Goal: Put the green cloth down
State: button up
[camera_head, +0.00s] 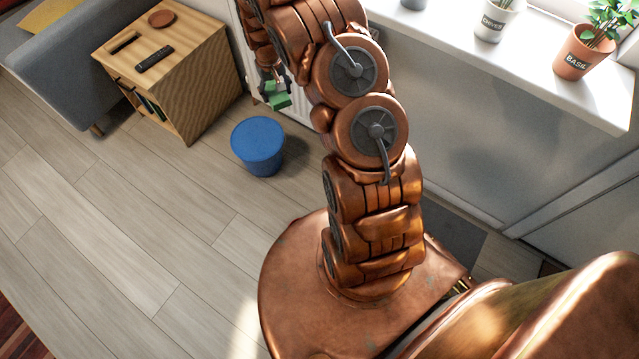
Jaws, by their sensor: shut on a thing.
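The green cloth (279,101) is small in the head view and hangs at the end of my gripper (270,84). My gripper is shut on the cloth, a little above and behind the blue stool in the picture. My arm's links hide part of the area to the right of the gripper. The fingers are small and partly covered, so their exact hold on the cloth is hard to make out.
A wooden cabinet (205,80) at left carries a dark remote (155,59) and a brown round dish (161,18). A white windowsill (540,70) with potted plants runs along the right. Floor at left is clear.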

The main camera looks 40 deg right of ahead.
jog(key=s+d+f+m+b, duration=0.1)
jog(key=d+f+b, duration=0.45)
jog(key=f, duration=0.85)
jog(key=s+d+f+m+b, duration=0.1)
jog(key=s+d+f+b, duration=0.1)
jog(key=f+b, duration=0.95)
jog(key=b, duration=1)
send_over(320, 180)
notch_tip(320, 180, down, 24)
jog(key=shift+m, duration=0.4)
jog(key=shift+s+a+f+b, duration=0.1)
jog(key=shift+f+b, duration=1.95)
jog(key=shift+f, duration=2.85)
jog(key=shift+f, duration=0.15)
jog(key=o, duration=1.1)
